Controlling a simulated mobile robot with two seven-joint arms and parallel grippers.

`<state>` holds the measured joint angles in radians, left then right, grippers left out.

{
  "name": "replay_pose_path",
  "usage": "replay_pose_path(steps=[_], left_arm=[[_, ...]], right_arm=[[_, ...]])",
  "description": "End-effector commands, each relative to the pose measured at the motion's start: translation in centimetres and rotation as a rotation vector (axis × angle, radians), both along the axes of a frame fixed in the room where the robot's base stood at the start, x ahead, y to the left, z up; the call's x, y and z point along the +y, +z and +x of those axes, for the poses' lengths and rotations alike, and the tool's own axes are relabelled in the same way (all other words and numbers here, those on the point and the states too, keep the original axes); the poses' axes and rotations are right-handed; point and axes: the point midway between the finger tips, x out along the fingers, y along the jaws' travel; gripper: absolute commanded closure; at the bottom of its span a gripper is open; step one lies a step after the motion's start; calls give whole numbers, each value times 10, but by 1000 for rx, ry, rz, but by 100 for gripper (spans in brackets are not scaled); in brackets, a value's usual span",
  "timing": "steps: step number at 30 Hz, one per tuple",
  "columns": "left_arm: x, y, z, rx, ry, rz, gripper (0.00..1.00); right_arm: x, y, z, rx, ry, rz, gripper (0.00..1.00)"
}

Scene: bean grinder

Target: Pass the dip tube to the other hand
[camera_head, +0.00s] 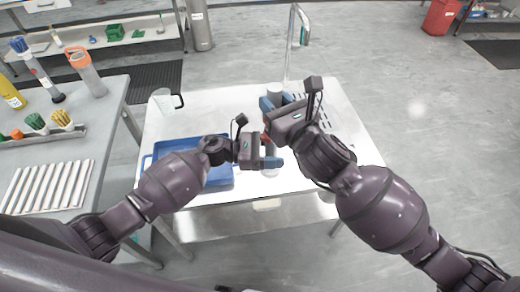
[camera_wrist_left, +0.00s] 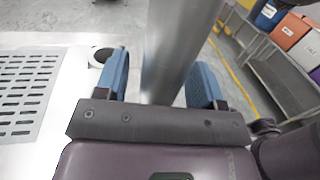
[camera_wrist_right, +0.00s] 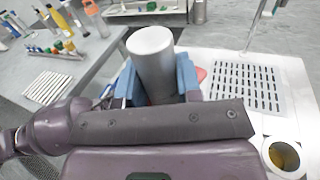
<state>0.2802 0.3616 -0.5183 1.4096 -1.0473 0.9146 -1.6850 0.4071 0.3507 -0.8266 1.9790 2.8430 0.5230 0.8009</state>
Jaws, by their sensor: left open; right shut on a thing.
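The dip tube, a thick plain grey cylinder (camera_head: 275,90), stands roughly upright above the metal table. My right gripper (camera_head: 271,104) is shut on its upper part; in the right wrist view the tube (camera_wrist_right: 152,65) sits between the two blue fingers with its top end sticking out. My left gripper (camera_head: 271,152) is lower on the same tube. In the left wrist view the tube (camera_wrist_left: 176,50) passes between its open blue fingers, with gaps visible beside it. The tube's middle is partly hidden by the grippers in the head view.
A blue tray (camera_head: 212,182) lies on the metal table (camera_head: 225,100) under my left arm. A clear jug (camera_head: 163,101) stands behind it. A tall tap (camera_head: 289,45) rises at the back. A round container (camera_wrist_right: 284,157) shows in the right wrist view. A side table (camera_head: 90,130) holds bottles and tubes.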

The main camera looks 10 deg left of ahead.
Motion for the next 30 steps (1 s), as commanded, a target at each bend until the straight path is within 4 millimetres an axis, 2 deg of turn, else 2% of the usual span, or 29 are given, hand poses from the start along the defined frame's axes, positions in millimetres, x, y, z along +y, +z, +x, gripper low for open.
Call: replay_pose_path(steps=[6, 15, 27, 28, 30], left_arm=[[-12, 0, 2, -1, 0, 1, 37], [-13, 0, 2, -1, 0, 1, 39], [-13, 0, 2, -1, -1, 0, 100], [-14, 1, 2, -2, -1, -1, 100], [-14, 1, 2, -2, -1, -1, 100]], right_arm=[[0, 1, 0, -2, 1, 1, 100], [0, 1, 0, -2, 1, 1, 100], [0, 1, 0, -2, 0, 1, 100], [0, 1, 0, -2, 0, 1, 64], [0, 1, 0, -2, 0, 1, 54]])
